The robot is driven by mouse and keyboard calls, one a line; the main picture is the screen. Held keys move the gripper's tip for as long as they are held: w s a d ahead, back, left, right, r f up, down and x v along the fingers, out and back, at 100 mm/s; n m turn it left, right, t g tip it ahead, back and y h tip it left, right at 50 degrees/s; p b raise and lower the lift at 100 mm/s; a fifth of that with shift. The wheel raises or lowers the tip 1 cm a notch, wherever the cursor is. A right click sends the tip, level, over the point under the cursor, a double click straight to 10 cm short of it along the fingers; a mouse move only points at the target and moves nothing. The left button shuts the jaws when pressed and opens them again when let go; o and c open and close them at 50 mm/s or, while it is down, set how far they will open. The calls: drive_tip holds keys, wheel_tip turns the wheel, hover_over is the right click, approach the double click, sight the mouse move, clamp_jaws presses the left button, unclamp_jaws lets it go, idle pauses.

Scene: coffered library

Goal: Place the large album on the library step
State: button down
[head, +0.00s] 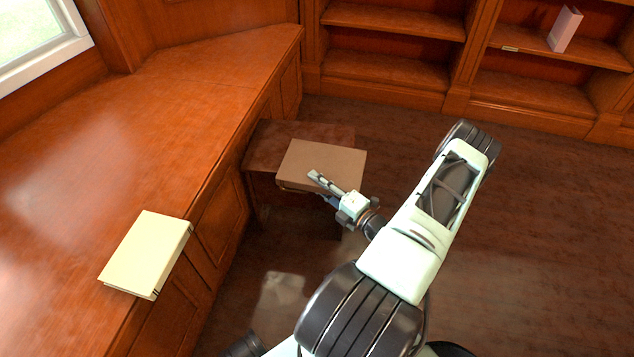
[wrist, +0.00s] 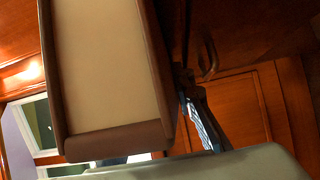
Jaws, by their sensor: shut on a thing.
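The large album (head: 328,160) is brown and lies roughly flat over the library step, covering its right part. My gripper (head: 318,180) is shut on the album's near edge. In the wrist view the album (wrist: 105,65) fills the upper left, showing a beige face with brown edges. The library step (head: 265,150) is dark red-brown wood and stands against the counter's side. I cannot tell whether the album touches the step's top or is held just above it. One finger, with a blue-striped pad, shows in the wrist view.
A cream book (head: 148,250) lies on the wooden counter (head: 180,110) at the left, near its edge. A pale pink book (head: 564,28) stands on a bookshelf (head: 390,70) at the back right. The dark floor (head: 530,220) at the right is clear.

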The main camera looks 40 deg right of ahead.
drive_tip(key=c, duration=1.7)
unclamp_jaws()
drive_tip(key=shift+o, duration=0.2)
drive_tip(key=shift+r, duration=0.15)
drive_tip(key=s+d+p, duration=0.2)
drive_tip(key=s+p, duration=0.1)
drive_tip(key=s, duration=0.9)
